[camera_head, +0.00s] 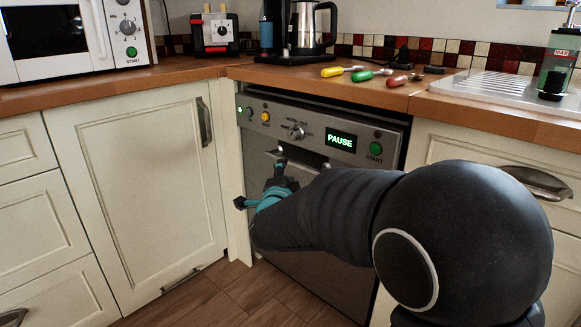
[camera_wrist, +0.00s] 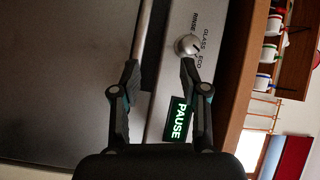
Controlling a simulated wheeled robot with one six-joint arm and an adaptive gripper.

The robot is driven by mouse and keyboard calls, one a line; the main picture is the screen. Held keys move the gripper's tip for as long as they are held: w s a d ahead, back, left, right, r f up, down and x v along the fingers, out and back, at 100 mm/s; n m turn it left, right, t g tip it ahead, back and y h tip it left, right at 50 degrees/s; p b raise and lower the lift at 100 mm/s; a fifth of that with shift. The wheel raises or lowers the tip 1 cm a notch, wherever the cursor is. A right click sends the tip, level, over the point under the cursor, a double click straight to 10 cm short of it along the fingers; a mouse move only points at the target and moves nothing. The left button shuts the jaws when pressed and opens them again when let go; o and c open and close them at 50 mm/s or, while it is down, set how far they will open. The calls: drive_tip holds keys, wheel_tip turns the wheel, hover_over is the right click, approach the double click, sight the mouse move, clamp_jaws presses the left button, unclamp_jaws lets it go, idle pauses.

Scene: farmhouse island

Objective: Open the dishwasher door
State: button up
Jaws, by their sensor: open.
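The dishwasher (camera_head: 320,235) is a steel front under the wooden counter, with its door upright and closed. Its control strip (camera_head: 265,108) carries a knob, buttons and a green PAUSE display (camera_head: 341,140). The door handle (camera_head: 308,158) is a bar below the strip, partly hidden by my arm. My gripper (camera_head: 282,170) is in front of the handle at the door's upper part. In the wrist view my gripper (camera_wrist: 159,66) is open and empty, the handle bar (camera_wrist: 144,30) close by the left finger and the knob (camera_wrist: 187,45) by the right finger. I cannot tell whether they touch.
A white cupboard (camera_head: 140,180) stands left of the dishwasher, and a drawer with a metal handle (camera_head: 538,182) is on the right. Colored-handled tools (camera_head: 370,75) lie on the counter above. The wooden floor (camera_head: 225,295) shows clear at lower left.

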sight(289, 162)
drive_tip(key=a+f+m+t+h, duration=0.1)
drive_tip(key=a+f+m+h, duration=0.3)
drive_tip(key=f+m+h, duration=0.1)
drive_tip(key=x, duration=1.4)
drive_tip(key=shift+s+d, duration=0.1)
drive_tip(key=shift+d, duration=0.05)
drive_tip(key=shift+c, duration=0.2)
clamp_jaws()
